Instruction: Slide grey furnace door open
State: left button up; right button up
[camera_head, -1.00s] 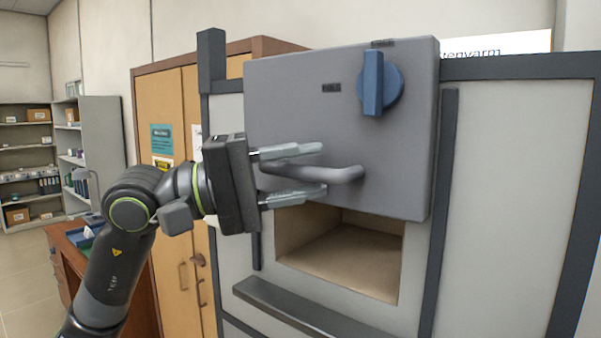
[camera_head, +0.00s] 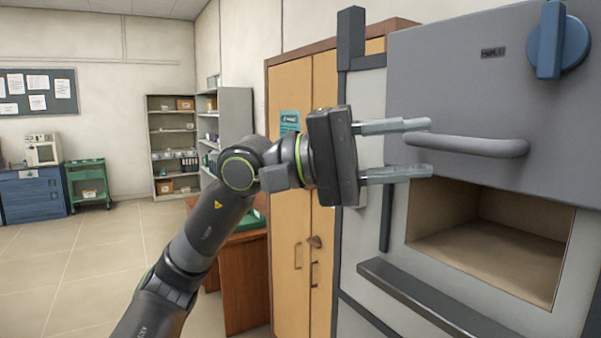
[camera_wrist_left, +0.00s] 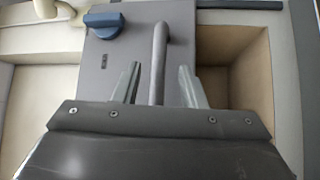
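The grey furnace door (camera_head: 450,85) stands raised, with the furnace's square chamber (camera_head: 480,235) open below it. Its horizontal bar handle (camera_head: 470,145) sits near the door's lower edge. My left gripper (camera_head: 412,149) is open, its two fingers apart, one above and one below the level of the handle's left end. In the left wrist view the handle (camera_wrist_left: 159,60) runs between the spread fingers (camera_wrist_left: 158,88), and I see no finger closed on it. A blue knob (camera_head: 555,42) is on the door's upper part. My right gripper is not in view.
A dark ledge (camera_head: 430,300) juts out below the chamber. A wooden cabinet (camera_head: 290,220) stands left of the furnace, with a brown desk (camera_head: 245,275) in front of it. Open floor (camera_head: 90,260) lies to the left.

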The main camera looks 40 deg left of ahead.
pick_arm(q)
jog(key=b+v, duration=1.1)
jog(key=v, duration=0.1)
